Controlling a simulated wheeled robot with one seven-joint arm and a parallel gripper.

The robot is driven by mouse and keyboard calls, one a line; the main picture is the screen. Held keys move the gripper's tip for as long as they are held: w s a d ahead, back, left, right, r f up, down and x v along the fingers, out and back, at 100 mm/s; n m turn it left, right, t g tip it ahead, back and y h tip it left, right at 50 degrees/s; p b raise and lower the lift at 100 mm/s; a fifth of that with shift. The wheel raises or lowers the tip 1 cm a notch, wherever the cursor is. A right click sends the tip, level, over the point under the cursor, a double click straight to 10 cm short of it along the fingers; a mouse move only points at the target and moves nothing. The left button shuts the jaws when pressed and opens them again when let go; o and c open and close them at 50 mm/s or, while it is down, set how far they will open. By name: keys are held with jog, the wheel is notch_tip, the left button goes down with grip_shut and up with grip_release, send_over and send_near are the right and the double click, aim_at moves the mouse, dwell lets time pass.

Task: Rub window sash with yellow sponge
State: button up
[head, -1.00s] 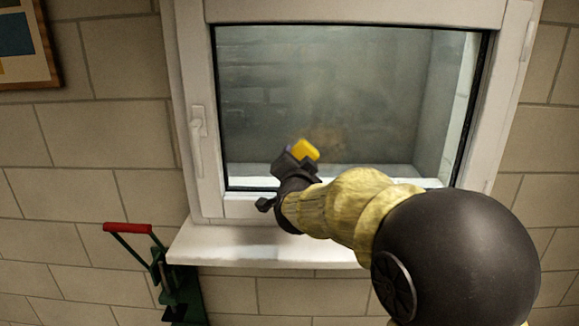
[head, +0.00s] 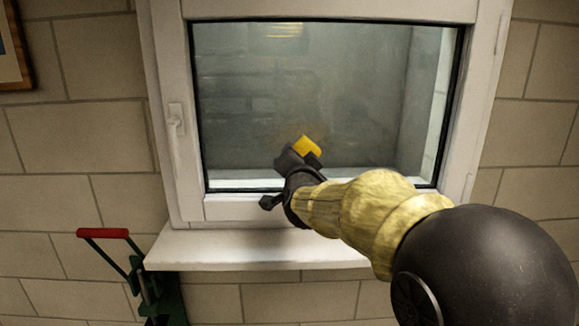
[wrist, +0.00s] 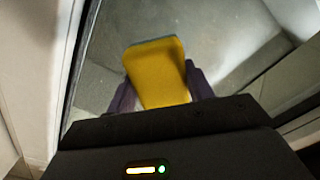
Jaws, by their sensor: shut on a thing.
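The yellow sponge (head: 307,147) is held in my gripper (head: 298,153) in front of the lower middle of the window glass. In the wrist view the sponge (wrist: 157,75) sits between the two dark fingers of my gripper (wrist: 160,88), which are shut on it. The window sash (head: 330,205) is a white frame around the glass, with a handle on its left side. The sponge appears close to the glass; I cannot tell whether it touches. My arm hides part of the sash's lower rail.
A white sill (head: 230,249) juts out below the window. A green tool with a red handle (head: 103,233) stands at the lower left. A framed picture (head: 14,45) hangs at the upper left. The glass above my gripper is unobstructed.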

aim_at(326, 154)
jog(key=shift+d, duration=0.1)
dwell(0.3)
jog(key=shift+d+f+b, duration=0.15)
jog(key=shift+d+b, duration=0.35)
jog(key=shift+b, duration=0.1)
jog(key=shift+d+b, duration=0.9)
jog(key=shift+d+r, duration=0.2)
jog(key=d+b, duration=0.3)
jog(key=b, duration=0.1)
jog(key=shift+d+f, duration=0.1)
jog(key=shift+f, duration=0.05)
